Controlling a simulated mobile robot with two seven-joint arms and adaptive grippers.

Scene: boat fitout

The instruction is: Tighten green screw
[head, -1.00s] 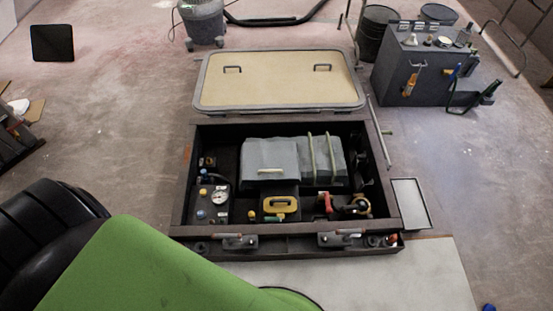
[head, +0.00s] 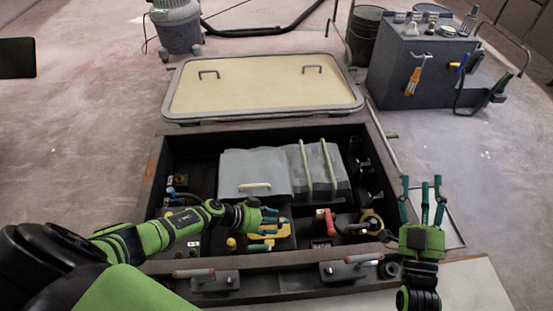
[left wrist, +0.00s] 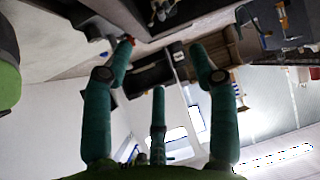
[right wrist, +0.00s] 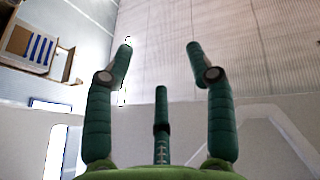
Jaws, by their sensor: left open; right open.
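I cannot make out a green screw in any view. My left gripper (head: 276,222) reaches in from the left over the open black box (head: 154,200). Its teal fingers are spread and empty, over or beside a yellow handled part (head: 285,232); I cannot tell whether they touch. In the left wrist view its open fingers (left wrist: 162,50) hold nothing. My right gripper (head: 422,190) points up at the box's right front corner, with fingers apart and empty. In the right wrist view its open fingers (right wrist: 159,49) face a distant wall.
Grey covered blocks (head: 255,170) with pale handles fill the box's middle. A red-handled part (head: 327,222) and a brass ring (head: 371,222) sit to the right. Two latches (head: 214,280) line the front rim. A tan lid (head: 265,85) lies behind; a grey cabinet (head: 412,90) stands back right.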

